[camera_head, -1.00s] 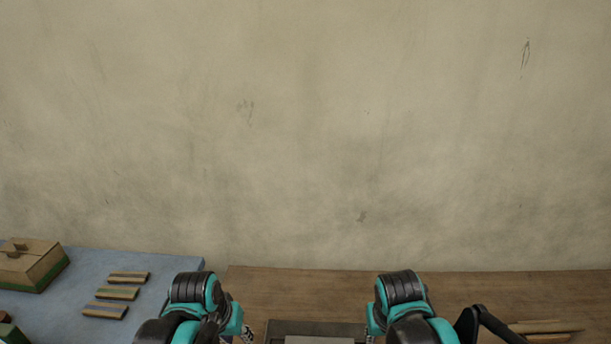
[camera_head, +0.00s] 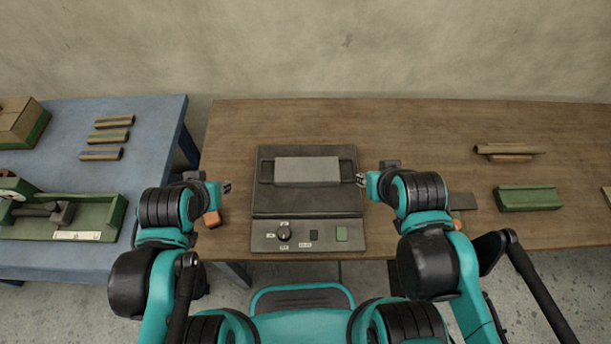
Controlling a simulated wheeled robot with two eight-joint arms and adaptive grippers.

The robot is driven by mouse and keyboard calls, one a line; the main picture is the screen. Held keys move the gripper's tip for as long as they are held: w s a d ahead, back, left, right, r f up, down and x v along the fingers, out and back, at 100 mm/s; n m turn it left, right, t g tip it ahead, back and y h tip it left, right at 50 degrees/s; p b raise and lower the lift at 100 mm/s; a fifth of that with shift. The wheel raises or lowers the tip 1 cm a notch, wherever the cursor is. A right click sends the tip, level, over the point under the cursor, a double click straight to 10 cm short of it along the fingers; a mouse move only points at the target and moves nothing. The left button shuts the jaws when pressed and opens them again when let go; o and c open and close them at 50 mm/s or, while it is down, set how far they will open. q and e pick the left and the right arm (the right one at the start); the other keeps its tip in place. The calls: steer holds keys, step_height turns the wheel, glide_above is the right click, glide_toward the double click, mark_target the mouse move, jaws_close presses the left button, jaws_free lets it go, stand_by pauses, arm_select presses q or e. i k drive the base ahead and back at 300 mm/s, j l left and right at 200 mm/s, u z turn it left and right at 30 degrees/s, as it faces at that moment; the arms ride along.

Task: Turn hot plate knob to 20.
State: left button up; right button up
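The hot plate (camera_head: 306,218) is a dark box on the wooden table in front of me, with a light grey plate (camera_head: 307,170) on its back part. Its front panel holds a round black knob (camera_head: 284,232) with small white labels around it, too small to read. A dark square and a green square sit right of the knob. My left gripper (camera_head: 228,187) is left of the hot plate, apart from it. My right gripper (camera_head: 360,180) is close to its right edge; contact is unclear. Both grippers are small in view, and their finger opening cannot be made out.
A green tray (camera_head: 528,198) and brown rolls (camera_head: 508,150) lie on the right of the wooden table (camera_head: 420,125). A blue table (camera_head: 150,150) on the left holds strips, a box and a green device (camera_head: 70,216).

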mark_target(284, 234)
steer(key=k+j+z, duration=0.1)
steer(key=k+j, duration=0.15)
steer(key=k+j+z, duration=0.25)
steer(key=z, duration=0.15)
steer(key=k+j+z, duration=0.45)
steer(key=k+z, duration=0.15)
steer(key=z, duration=0.15)
